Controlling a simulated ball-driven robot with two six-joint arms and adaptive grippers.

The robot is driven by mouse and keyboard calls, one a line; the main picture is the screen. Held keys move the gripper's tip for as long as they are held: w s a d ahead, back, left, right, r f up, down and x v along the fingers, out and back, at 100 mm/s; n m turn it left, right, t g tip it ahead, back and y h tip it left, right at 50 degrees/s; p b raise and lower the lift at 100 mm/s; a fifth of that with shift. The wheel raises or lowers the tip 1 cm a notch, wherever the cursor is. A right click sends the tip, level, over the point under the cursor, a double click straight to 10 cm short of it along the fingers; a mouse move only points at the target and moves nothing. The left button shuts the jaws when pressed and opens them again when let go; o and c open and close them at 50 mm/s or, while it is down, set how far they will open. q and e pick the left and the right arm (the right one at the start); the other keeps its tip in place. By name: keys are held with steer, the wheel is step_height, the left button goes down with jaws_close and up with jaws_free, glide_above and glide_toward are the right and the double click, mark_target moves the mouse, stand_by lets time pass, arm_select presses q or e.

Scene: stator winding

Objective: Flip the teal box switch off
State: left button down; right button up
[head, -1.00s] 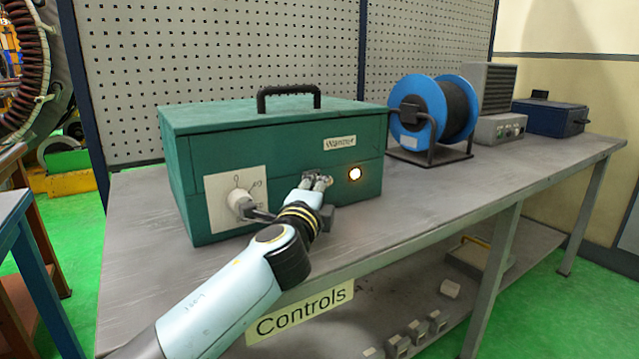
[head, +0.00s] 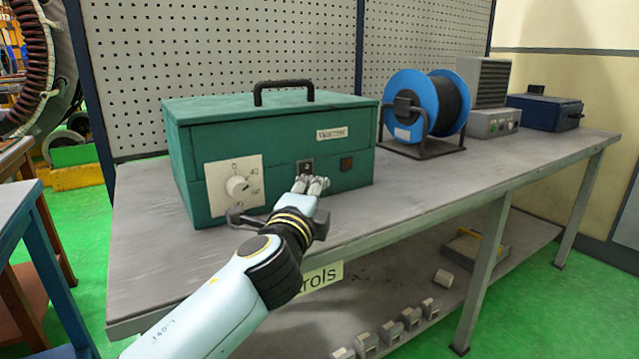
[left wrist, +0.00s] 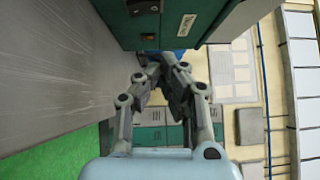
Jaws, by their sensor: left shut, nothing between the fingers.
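The teal box (head: 278,153) stands on the workbench, with a black handle on top, a white dial (head: 237,186) at its front left and a label. Its switch (head: 306,169) is a small dark plate on the front, right of the dial. The indicator lamp (head: 346,164) right of the switch is dark. My left gripper (head: 311,184) is shut and empty, its fingertips just below and in front of the switch. In the left wrist view the fingers (left wrist: 172,85) are together below the teal box (left wrist: 185,22). My right gripper is not in view.
A blue cable reel (head: 425,110) stands right of the box, then a grey unit (head: 490,121) and a dark blue case (head: 545,112). The grey workbench (head: 400,185) is clear in front of the reel. A pegboard (head: 220,50) rises behind.

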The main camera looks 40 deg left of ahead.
arm_select(q)
steer(key=v, duration=0.4)
steer(key=shift+s+r, duration=0.15)
steer(key=shift+r, duration=0.15)
